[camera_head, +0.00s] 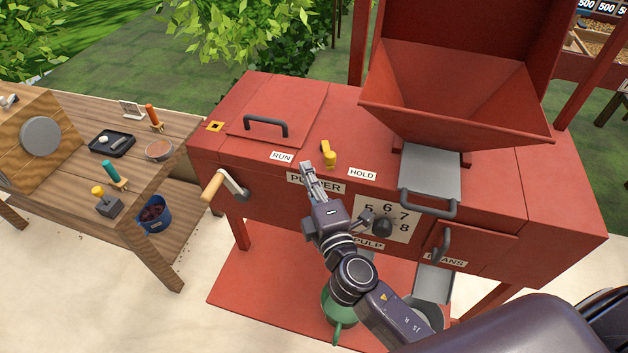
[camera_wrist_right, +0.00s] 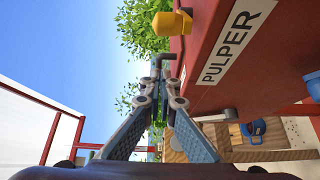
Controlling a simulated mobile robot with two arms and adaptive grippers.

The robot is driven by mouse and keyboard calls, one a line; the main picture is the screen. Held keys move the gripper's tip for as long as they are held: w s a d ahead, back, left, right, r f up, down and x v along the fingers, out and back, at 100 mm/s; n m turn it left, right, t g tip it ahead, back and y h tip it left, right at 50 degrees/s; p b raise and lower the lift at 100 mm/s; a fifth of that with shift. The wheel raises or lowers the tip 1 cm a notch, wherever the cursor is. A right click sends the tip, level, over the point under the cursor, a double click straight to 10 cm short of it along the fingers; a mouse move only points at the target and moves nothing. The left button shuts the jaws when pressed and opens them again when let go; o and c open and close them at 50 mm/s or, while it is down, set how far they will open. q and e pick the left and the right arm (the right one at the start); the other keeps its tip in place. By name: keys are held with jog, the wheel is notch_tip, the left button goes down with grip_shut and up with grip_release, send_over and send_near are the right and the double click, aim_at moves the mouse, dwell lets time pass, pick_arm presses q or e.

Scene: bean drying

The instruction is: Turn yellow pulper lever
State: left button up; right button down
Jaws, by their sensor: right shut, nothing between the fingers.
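The yellow pulper lever (camera_head: 328,154) stands on the top of the red pulper (camera_head: 270,182), between the RUN label (camera_head: 282,157) and the HOLD label (camera_head: 362,174). Its upper end tips toward the back left. My right gripper (camera_head: 307,166) is shut and empty, just in front of the machine's top edge, a little left of the lever and apart from it. In the right wrist view the shut fingertips (camera_wrist_right: 163,60) are near the yellow lever (camera_wrist_right: 172,22), which is above them to the right. My left gripper is not in view.
A crank with a wooden handle (camera_head: 213,186) sticks out at the machine's left front. A dark knob (camera_head: 382,228) sits on the numbered dial. A black handle (camera_head: 266,127) is on the lid behind. A wooden workbench (camera_head: 140,190) with tools stands at the left.

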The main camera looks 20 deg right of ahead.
jog(key=d, duration=0.1)
jog(key=w+d+p, duration=0.1)
jog(key=d, duration=0.2)
jog(key=shift+w+f, duration=0.1)
jog(key=shift+w, duration=0.2)
jog(key=shift+a, duration=0.1)
